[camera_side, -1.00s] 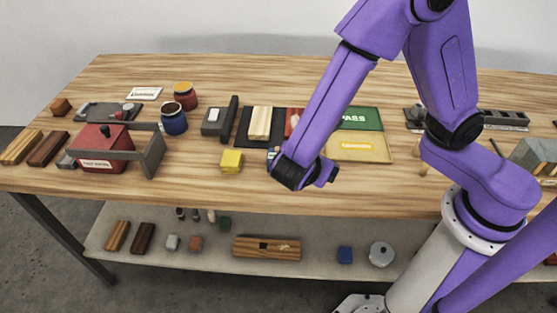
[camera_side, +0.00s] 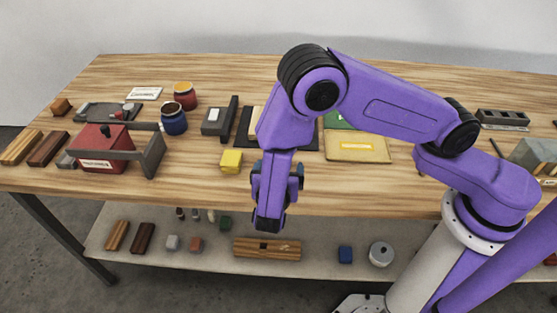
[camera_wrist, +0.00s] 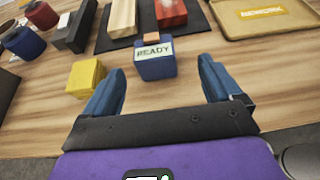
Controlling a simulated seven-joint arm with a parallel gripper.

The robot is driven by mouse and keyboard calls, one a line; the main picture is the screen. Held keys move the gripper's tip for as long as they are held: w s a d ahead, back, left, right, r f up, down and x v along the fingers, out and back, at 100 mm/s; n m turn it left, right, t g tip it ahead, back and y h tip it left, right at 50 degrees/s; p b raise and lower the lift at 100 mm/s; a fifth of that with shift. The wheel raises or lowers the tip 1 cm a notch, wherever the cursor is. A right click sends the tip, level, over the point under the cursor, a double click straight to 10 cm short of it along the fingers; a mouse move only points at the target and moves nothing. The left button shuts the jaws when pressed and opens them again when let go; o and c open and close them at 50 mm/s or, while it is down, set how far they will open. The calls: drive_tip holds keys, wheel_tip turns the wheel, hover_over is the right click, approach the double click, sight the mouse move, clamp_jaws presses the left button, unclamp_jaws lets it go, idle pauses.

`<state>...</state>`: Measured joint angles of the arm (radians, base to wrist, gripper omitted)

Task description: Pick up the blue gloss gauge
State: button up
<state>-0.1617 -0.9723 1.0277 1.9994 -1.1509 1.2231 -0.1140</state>
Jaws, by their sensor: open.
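The blue gloss gauge (camera_wrist: 155,69) is a small blue block with a white READY face and an orange top. In the wrist view it stands upright on the wooden table, ahead of my gripper (camera_wrist: 160,78). My fingers are open, one to each side of it in the picture, and nothing is held. I cannot tell how far the gauge is from the fingertips. In the side view my gripper hangs by the table's front edge, and my arm hides the gauge.
A yellow cube (camera_wrist: 86,76) stands close to the left finger; it also shows in the side view (camera_side: 231,161). Behind the gauge are a dark mat with a pale wood block (camera_wrist: 123,17) and a red block (camera_wrist: 171,12). A tan tray (camera_side: 357,146) lies to the right.

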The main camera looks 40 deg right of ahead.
drive_tip(key=x, duration=0.4)
drive_tip(key=shift+w+d+f, duration=0.15)
drive_tip(key=shift+w, duration=0.1)
drive_tip(key=x, duration=0.4)
drive_tip(key=shift+w+f, duration=0.3)
drive_tip(key=shift+w, duration=0.2)
drive_tip(key=c, duration=1.3)
